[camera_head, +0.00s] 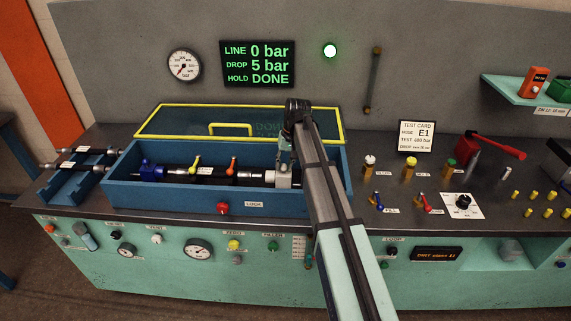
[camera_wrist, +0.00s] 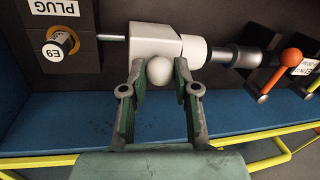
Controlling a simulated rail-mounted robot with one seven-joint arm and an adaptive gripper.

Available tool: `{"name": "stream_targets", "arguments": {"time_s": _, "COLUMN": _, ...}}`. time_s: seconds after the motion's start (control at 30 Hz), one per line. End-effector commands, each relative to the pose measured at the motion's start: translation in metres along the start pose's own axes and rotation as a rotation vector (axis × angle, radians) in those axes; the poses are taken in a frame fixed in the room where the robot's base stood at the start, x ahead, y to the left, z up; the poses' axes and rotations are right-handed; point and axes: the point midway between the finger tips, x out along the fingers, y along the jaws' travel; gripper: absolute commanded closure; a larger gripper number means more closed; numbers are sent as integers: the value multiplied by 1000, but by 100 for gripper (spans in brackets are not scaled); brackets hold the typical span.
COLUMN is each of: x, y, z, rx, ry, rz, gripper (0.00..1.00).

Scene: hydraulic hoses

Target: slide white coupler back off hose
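The white coupler (camera_wrist: 150,42) is a block with a round sleeve (camera_wrist: 194,51) and a white ball knob (camera_wrist: 159,71). In the wrist view the sleeve meets the grey end of the hose line (camera_wrist: 235,57); how far it overlaps is unclear. A thin metal rod (camera_wrist: 112,38) joins the block's other side to the dark PLUG block. My gripper (camera_wrist: 160,75) has one finger on each side of the knob, apparently closed against it. In the head view my gripper (camera_head: 284,160) is at the right end of the blue trough, over the coupler (camera_head: 283,181).
The blue trough (camera_head: 190,200) has its yellow-framed lid (camera_head: 190,122) raised behind. Orange (camera_head: 233,165) and yellow (camera_head: 196,161) levers stand on the line. The display (camera_head: 258,64) reads LINE 0 bar, DROP 5 bar, HOLD DONE. A lamp (camera_head: 330,51) glows green.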

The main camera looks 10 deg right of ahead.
Motion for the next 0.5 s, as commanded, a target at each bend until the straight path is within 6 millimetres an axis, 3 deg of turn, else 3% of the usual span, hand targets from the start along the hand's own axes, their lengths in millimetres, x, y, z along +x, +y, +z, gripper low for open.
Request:
{"name": "stream_targets", "arguments": {"time_s": 0.03, "x": 0, "y": 4, "z": 1, "rx": 3, "ry": -3, "rz": 10, "gripper": 56}}
{"name": "stream_targets", "arguments": {"time_s": 0.07, "x": 0, "y": 5, "z": 1, "rx": 3, "ry": -2, "rz": 10, "gripper": 45}}
{"name": "stream_targets", "arguments": {"time_s": 0.5, "x": -7, "y": 2, "z": 0, "rx": 2, "ry": 0, "rz": 5, "gripper": 45}}
